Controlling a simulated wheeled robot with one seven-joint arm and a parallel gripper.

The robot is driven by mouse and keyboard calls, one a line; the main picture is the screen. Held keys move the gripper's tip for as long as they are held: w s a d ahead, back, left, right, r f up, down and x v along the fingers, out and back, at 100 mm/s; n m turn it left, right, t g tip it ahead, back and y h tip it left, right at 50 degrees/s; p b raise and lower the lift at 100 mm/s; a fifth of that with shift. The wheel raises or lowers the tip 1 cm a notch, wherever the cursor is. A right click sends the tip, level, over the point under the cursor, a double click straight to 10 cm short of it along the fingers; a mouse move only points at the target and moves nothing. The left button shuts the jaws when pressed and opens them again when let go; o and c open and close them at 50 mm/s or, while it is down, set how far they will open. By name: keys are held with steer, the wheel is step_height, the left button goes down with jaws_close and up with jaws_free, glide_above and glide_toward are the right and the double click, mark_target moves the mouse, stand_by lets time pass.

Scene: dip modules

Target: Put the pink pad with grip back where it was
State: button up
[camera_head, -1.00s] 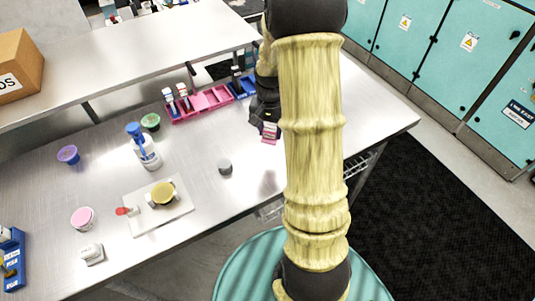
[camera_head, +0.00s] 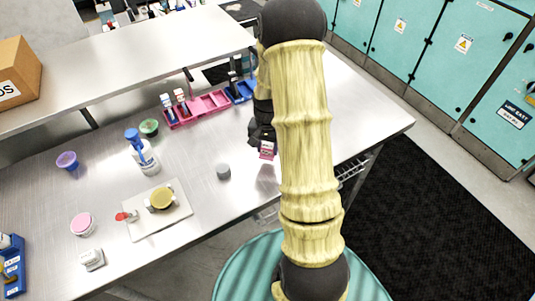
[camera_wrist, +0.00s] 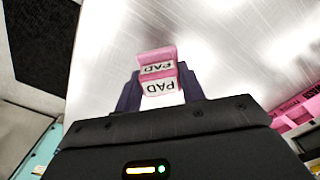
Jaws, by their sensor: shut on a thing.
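The pink pad with grip (camera_wrist: 158,69) is a small pink block with white "PAD" labels. My gripper (camera_wrist: 160,92) is shut on it in the wrist view, with a dark finger on each side. In the head view the pad (camera_head: 268,150) hangs below my gripper (camera_head: 262,135), over the right part of the bench and apart from the rack. The pink rack (camera_head: 200,107) stands behind and to the left, with open slots and two white-capped vials at its left end. It also shows at the right of the wrist view (camera_wrist: 295,112).
A grey cylinder (camera_head: 223,171) stands left of the pad. A white board (camera_head: 140,228) holding a yellow-topped item, a blue-topped bottle (camera_head: 145,155) and several small cups lie further left. A blue rack (camera_head: 240,91) adjoins the pink one. The raised shelf (camera_head: 120,60) stands behind.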

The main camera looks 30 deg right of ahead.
mark_target(267, 155)
steer(key=shift+f+p, duration=0.4)
steer(key=shift+f, duration=1.65)
steer(key=o, duration=0.4)
steer(key=shift+f, duration=0.15)
steer(key=o, duration=0.5)
step_height(267, 155, up, 12)
steer(key=b, duration=0.2)
steer(key=shift+w+b, duration=0.1)
steer(key=shift+b, duration=0.2)
steer(key=shift+s+r, duration=0.2)
